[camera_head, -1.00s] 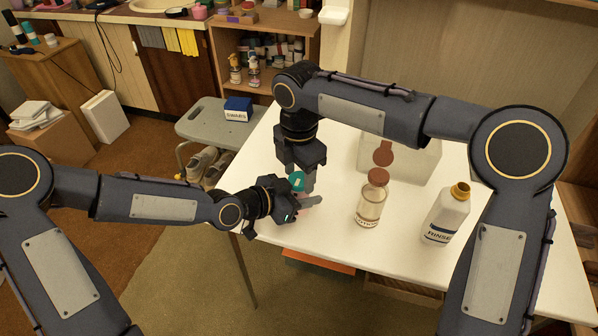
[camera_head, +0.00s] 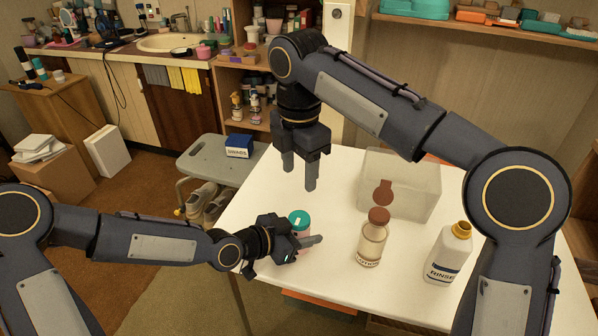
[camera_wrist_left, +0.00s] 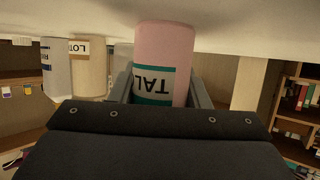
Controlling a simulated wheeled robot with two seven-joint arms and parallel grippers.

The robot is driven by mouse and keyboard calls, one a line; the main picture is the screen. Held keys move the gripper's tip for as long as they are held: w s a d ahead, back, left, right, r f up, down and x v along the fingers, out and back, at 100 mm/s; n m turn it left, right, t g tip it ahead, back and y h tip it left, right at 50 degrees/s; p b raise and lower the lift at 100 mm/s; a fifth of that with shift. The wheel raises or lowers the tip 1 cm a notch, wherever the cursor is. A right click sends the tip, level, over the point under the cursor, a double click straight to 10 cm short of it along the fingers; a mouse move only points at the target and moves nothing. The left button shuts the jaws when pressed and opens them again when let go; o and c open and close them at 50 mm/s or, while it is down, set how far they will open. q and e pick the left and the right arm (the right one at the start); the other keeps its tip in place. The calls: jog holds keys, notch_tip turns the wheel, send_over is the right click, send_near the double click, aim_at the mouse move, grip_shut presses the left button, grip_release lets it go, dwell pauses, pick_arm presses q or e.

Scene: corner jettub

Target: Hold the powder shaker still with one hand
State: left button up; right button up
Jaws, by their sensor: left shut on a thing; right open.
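The powder shaker (camera_head: 300,224) is a pink cylinder with a teal top, standing upright at the table's left front edge. In the left wrist view the shaker (camera_wrist_left: 165,58) appears upside down, with a white and teal label reading "TAL". My left gripper (camera_head: 303,243) is shut on its body, with one finger on each side in the wrist view. The gripper hides part of the shaker in the head view. My right gripper (camera_head: 299,178) is open and empty, pointing down above and behind the shaker, apart from it.
On the white table (camera_head: 330,285) stand a lotion bottle (camera_head: 371,242) with a brown cap, a white rinse bottle (camera_head: 447,255) and a clear bin (camera_head: 410,200) behind them. A grey stool (camera_head: 205,160) holding a blue box (camera_head: 239,147) is beyond the table's left edge.

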pick_arm(q)
jog(key=o, duration=1.1)
jog(key=shift+o, duration=0.2)
